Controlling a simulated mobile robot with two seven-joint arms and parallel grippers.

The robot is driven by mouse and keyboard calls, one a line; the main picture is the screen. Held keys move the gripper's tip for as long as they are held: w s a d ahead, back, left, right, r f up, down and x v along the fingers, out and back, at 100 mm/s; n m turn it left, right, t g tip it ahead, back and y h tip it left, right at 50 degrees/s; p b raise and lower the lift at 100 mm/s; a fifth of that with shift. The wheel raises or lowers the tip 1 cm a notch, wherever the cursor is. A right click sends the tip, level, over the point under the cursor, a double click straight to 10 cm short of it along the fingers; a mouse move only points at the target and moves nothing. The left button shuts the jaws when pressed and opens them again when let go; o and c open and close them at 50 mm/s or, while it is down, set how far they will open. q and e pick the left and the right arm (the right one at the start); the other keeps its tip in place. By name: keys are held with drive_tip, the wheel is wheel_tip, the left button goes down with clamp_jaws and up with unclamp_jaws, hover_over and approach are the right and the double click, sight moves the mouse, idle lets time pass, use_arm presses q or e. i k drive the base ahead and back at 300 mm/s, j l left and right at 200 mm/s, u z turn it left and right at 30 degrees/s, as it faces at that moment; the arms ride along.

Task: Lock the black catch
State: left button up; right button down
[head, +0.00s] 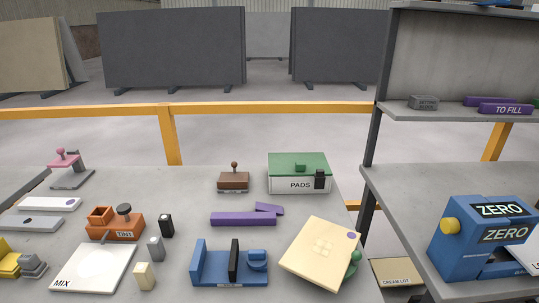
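A white box labelled PADS (298,185) with a green lid (290,161) stands at the back right of the stone worktop. The lid lies on the box and looks down, with a small green knob on top. A black catch (319,181) sits on the right part of the box's front, reaching up near the lid's edge. I cannot tell whether the catch is locked. Neither of my grippers shows in the head view.
Left of the box stands a brown stamp-like block (233,180). In front lie purple bars (243,219), a blue fixture with a black plate (204,270) and a tilted cream slab (310,265). A shelf post (374,110) rises to the box's right.

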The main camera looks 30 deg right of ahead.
sight(319, 177)
drive_tip(key=z, duration=1.3)
